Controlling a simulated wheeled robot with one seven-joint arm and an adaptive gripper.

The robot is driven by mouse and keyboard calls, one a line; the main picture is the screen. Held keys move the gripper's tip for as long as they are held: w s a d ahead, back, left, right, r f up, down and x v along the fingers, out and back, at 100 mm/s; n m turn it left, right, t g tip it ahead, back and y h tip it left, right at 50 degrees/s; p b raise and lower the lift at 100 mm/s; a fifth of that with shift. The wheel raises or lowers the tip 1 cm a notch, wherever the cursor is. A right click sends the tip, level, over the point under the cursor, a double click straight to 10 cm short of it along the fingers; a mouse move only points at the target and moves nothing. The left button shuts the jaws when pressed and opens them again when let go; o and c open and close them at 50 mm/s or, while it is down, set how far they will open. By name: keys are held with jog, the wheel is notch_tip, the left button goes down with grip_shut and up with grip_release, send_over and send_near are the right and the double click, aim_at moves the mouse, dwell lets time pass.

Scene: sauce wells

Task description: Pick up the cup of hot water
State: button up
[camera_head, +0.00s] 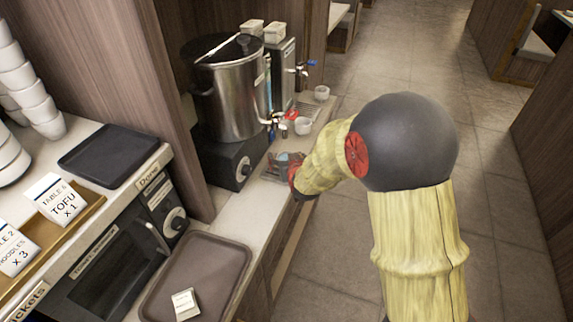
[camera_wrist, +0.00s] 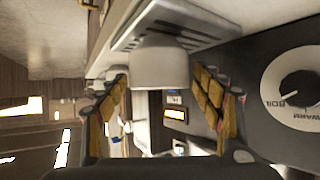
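My gripper (camera_wrist: 160,80) is open in the wrist view, with one padded finger on each side of a plain white cup (camera_wrist: 160,62). The wrist picture is upside down. The cup stands on a slotted metal drip tray (camera_wrist: 126,34). A narrow gap seems to show at each side, but contact is hard to judge. In the head view my gripper (camera_head: 284,164) is low over the counter by the big steel pot's base. The cup between the fingers cannot be made out clearly there. Whether it holds water is not visible.
The steel pot (camera_head: 232,95) stands on a dark base with a knob (camera_wrist: 298,88), close beside my gripper. Another white cup (camera_head: 305,125) and a small white bowl (camera_head: 321,92) stand farther back. A brown tray (camera_head: 230,262) lies on the nearer counter. The aisle floor is clear.

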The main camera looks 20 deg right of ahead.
jog(key=c, duration=1.2)
jog(key=shift+r, duration=0.1)
